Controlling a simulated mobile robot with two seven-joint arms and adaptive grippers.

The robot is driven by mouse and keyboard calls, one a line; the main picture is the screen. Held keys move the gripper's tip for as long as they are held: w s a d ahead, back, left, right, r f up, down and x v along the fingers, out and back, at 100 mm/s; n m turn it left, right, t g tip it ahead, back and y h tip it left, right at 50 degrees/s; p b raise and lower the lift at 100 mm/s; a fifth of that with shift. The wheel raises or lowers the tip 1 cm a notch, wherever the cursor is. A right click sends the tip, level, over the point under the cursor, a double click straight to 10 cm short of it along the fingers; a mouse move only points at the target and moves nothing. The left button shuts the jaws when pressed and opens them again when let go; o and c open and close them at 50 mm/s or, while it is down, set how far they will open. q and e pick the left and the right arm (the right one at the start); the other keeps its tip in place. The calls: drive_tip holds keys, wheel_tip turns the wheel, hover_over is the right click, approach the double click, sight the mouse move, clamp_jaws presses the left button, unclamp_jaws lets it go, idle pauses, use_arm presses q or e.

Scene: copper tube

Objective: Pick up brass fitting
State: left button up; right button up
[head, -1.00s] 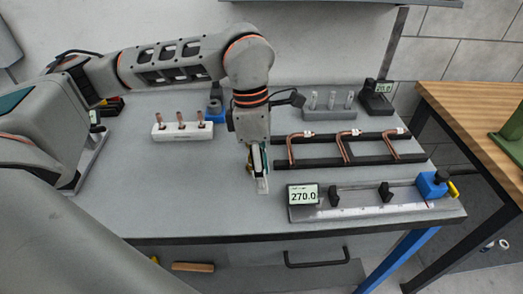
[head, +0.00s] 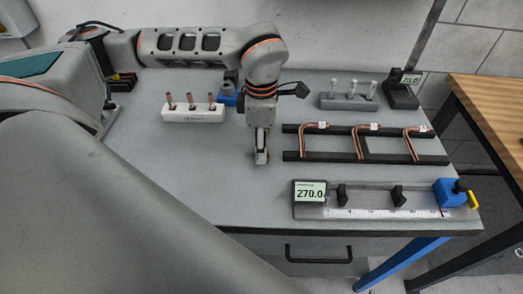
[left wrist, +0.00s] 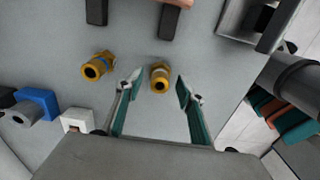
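My left gripper (head: 261,155) points down over the grey table, just left of the black tube rack. In the left wrist view, its two teal-padded fingers (left wrist: 157,87) are open. A brass fitting (left wrist: 160,77) shows in the gap between the fingertips, with its round opening facing the camera. A second brass fitting (left wrist: 99,65) lies on the table to its left, outside the fingers. I cannot make out either fitting in the head view, where the gripper covers that spot. I see no contact with the fitting. My right gripper is not in view.
The black rack (head: 366,160) holds copper tubes (head: 307,145) to the right. A measuring gauge reading 270.0 (head: 310,193) stands near the front edge. A white block with copper pieces (head: 193,115) and a blue device (head: 227,97) stand behind left. The front left table is clear.

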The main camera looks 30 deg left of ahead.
use_arm(q)
drive_tip(key=shift+f, duration=0.1)
clamp_jaws()
idle(0.3)
